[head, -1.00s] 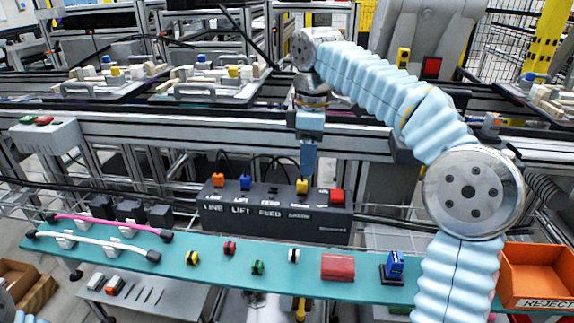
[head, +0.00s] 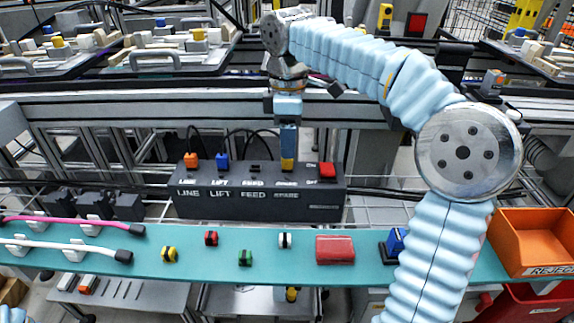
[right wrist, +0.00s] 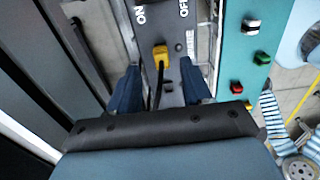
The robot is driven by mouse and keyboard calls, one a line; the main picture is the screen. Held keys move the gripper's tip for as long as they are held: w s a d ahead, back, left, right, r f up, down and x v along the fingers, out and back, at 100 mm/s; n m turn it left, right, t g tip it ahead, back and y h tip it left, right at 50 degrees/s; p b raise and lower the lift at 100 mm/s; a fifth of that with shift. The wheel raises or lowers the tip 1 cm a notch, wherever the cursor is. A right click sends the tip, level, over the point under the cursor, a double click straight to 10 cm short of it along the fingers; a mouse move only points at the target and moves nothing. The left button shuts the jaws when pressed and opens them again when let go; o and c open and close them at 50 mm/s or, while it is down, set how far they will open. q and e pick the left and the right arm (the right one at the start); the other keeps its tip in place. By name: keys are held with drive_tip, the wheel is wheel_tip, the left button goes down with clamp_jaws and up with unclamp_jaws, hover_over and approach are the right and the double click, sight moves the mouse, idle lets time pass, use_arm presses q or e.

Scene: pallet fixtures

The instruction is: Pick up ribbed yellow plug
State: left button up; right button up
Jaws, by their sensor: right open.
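A yellow plug (head: 287,164) stands in the top of the dark grey control box (head: 256,206), at the position marked SPARE. In the right wrist view the yellow plug (right wrist: 161,56) has a black cable running towards me; its ribs are too small to make out. My right gripper (head: 288,150) points down directly above the plug in the head view, partly covering it. In the right wrist view my right gripper (right wrist: 159,80) is open, with one dark blue finger on each side of the plug's line and a gap between them. My left gripper is out of view.
A teal shelf (head: 200,273) in front carries small coloured pieces, including a yellow-black one (head: 169,254). An orange REJECT bin (head: 545,240) stands at right.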

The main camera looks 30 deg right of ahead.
sight(287, 164)
wheel_tip(287, 164, down, 4)
drive_tip(key=shift+a+f, duration=0.1)
drive_tip(key=shift+a, duration=0.05)
clamp_jaws()
